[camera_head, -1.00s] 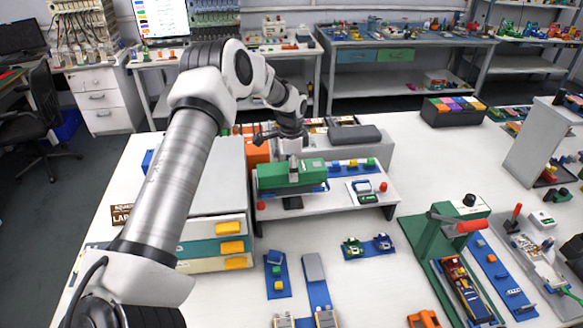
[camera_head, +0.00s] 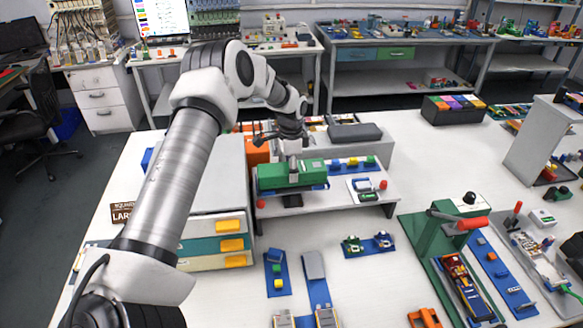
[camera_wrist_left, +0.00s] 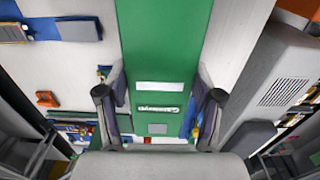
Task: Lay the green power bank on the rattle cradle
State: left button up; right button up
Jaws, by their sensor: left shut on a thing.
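The green power bank (camera_head: 270,177) is a long green block above the small white raised stand at the middle of the table. My left gripper (camera_head: 293,172) comes down on it from above. In the left wrist view the power bank (camera_wrist_left: 165,45) runs between the two fingers of my left gripper (camera_wrist_left: 160,100), which is shut on it. A blue piece (camera_head: 322,187) shows along the bank's lower edge and may be the rattle cradle. The bank hides most of it, and I cannot tell whether they touch. My right gripper is not in view.
The white stand (camera_head: 340,203) also bears a blue strip with coloured blocks (camera_head: 352,164) and a small device (camera_head: 363,186). A drawer unit (camera_head: 215,240) stands left. A grey machine (camera_head: 375,150) is behind. A green press (camera_head: 420,235) with a red handle is at right.

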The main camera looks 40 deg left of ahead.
pick_arm(q)
jog(key=shift+f+b, duration=0.35)
jog(key=shift+f, duration=0.35)
jog(key=o, duration=1.6)
jog(key=shift+c, duration=0.2)
notch_tip(320, 180, up, 12)
